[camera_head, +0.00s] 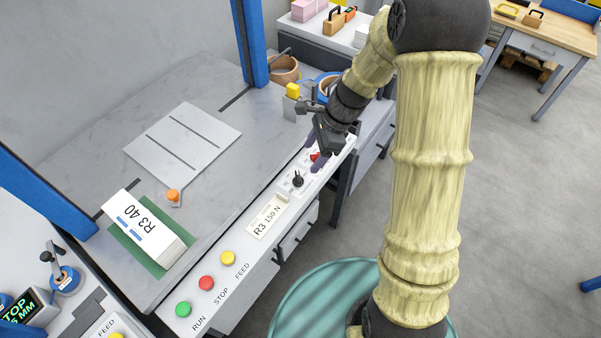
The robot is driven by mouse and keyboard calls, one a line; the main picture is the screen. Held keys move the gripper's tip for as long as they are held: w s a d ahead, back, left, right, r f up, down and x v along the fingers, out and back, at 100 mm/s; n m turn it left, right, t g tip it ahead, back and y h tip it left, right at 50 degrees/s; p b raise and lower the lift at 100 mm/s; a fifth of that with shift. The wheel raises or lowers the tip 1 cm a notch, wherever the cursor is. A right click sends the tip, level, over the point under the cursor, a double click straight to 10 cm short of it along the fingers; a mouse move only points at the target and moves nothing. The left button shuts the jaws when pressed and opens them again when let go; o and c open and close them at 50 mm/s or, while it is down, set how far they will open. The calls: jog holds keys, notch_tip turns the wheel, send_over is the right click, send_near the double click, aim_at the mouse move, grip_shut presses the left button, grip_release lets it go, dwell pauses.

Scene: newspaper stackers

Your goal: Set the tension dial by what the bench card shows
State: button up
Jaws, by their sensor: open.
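The bench card (268,217) lies on the front panel and reads "R3 150 N", with smaller print above that I cannot make out. A black dial (297,180) stands on a pale plate just beyond the card. Its pointer setting is too small to read. A small red control (315,156) sits farther along the same panel. My gripper (315,153) is open over that red part, beyond the black dial, with dark purple fingers. The fingers partly hide the red control, and I cannot tell whether they touch it.
Green, red and yellow buttons (206,283) line the near panel. A white stack labelled "R3 40" (143,228) lies on a green mat (190,241). Blue posts (250,42) stand at the bench edges.

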aim_at(299, 176)
jog(key=x, duration=0.9)
jog(key=shift+f, duration=0.25)
jog(key=shift+c, duration=0.3)
jog(key=c, duration=0.9)
